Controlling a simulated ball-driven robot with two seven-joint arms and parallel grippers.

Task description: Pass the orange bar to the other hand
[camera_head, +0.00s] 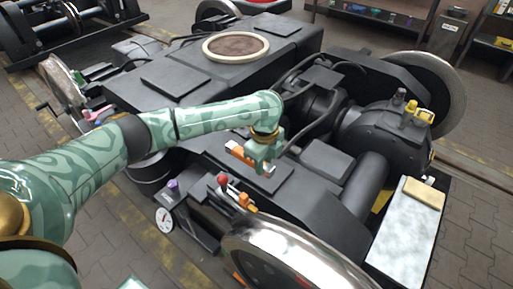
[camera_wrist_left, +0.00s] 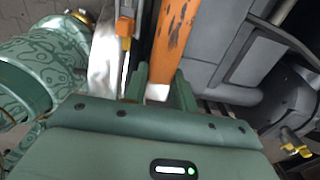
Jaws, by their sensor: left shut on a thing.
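The orange bar (camera_wrist_left: 173,38) is worn, with dark scuffs, and runs up and away between the fingers of my left gripper (camera_wrist_left: 161,88) in the left wrist view. The gripper is shut on it near the bar's pale lower end. In the head view my left gripper (camera_head: 259,157) is over the dark bogie frame, with the orange bar (camera_head: 237,151) showing on its left side. My right gripper shows in neither view.
The black bogie frame (camera_head: 215,90) fills the middle. A large steel wheel (camera_head: 290,255) is at the front, with a red-knobbed lever (camera_head: 222,181) and a round gauge (camera_head: 165,219) to its left. A pale tray (camera_head: 403,232) carries a tan block (camera_head: 424,193) at the right.

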